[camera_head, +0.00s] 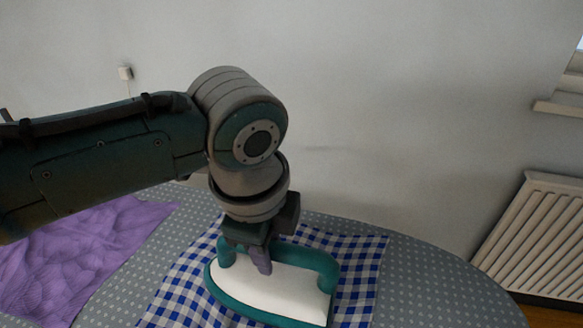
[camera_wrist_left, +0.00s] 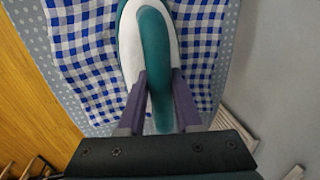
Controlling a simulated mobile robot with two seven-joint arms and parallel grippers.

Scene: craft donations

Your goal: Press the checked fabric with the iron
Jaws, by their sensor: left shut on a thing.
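The iron (camera_head: 275,288), white with a teal handle and teal edge, stands on the blue-and-white checked fabric (camera_head: 363,268) in the head view. The fabric lies spread on the grey dotted ironing board (camera_head: 425,290). My left gripper (camera_head: 262,262) is shut on the iron's handle from above. In the left wrist view both fingers (camera_wrist_left: 158,100) straddle the teal handle of the iron (camera_wrist_left: 128,45), and checked fabric (camera_wrist_left: 85,50) shows on both sides. I cannot tell whether the iron's sole touches the fabric. My right gripper is not in view.
A purple cloth (camera_head: 95,255) lies at the left end of the board. A white radiator (camera_head: 535,240) stands against the wall at the right. The board is bare to the right of the checked fabric. A wooden floor (camera_wrist_left: 30,95) shows beside the board.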

